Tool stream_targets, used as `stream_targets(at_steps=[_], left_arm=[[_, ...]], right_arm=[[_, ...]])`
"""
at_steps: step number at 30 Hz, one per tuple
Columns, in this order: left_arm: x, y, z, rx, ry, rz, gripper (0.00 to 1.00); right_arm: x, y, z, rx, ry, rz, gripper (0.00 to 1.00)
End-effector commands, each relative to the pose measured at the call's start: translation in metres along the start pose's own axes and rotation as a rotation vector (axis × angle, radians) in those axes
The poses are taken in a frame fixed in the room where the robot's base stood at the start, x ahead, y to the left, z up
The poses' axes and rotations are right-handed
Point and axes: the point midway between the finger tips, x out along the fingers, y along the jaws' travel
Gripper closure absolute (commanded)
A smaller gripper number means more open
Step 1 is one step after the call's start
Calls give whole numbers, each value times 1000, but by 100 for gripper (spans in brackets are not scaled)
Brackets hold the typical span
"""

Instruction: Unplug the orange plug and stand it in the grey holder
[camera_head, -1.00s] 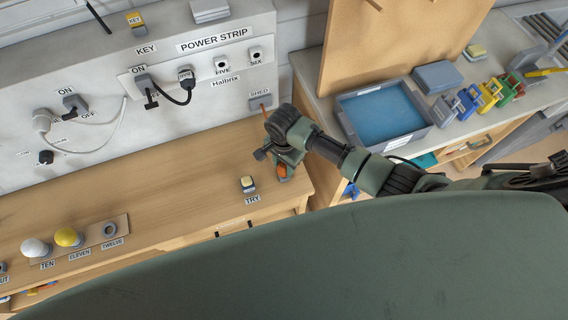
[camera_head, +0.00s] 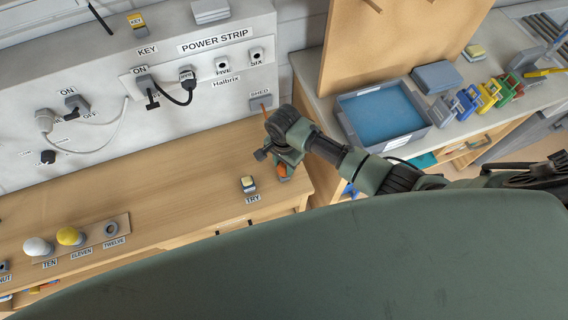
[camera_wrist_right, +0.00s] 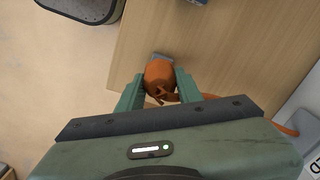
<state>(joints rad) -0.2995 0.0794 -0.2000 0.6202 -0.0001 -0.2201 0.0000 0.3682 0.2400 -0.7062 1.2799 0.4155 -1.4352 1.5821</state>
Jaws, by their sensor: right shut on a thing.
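My right gripper (camera_head: 277,164) is shut on the orange plug (camera_head: 282,170), low over the right end of the wooden bench. In the right wrist view the plug (camera_wrist_right: 160,76) sits between the two green fingertips of the gripper (camera_wrist_right: 160,84). A grey block (camera_wrist_right: 161,56), which looks like the grey holder, shows just past the plug's far end. The plug covers most of it, so I cannot tell whether the plug is in it or above it. An orange cord (camera_head: 263,107) runs to the wall box marked SHED (camera_head: 260,101). My left gripper is not in view.
The power strip panel (camera_head: 215,85) stands at the back of the bench. A small block marked TRY (camera_head: 248,184) is left of my gripper. A bulb board (camera_head: 96,239) lies further left. A blue-lined tray (camera_head: 380,116) is on the right-hand bench. The bench middle is clear.

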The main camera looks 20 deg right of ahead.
Motion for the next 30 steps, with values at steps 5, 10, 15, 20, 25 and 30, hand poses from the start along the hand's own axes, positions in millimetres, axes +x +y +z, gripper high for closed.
stream_targets(at_steps=[5,10,15,20,25,30], left_arm=[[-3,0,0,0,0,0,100],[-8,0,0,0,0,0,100],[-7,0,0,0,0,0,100],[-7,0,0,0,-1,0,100],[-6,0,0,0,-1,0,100],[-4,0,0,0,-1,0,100]], right_arm=[[-1,0,0,1,0,0,100],[-1,0,0,0,0,1,100],[0,0,0,0,0,1,100],[0,0,0,0,0,0,100],[2,0,0,0,0,0,100],[6,0,0,0,0,0,100]])
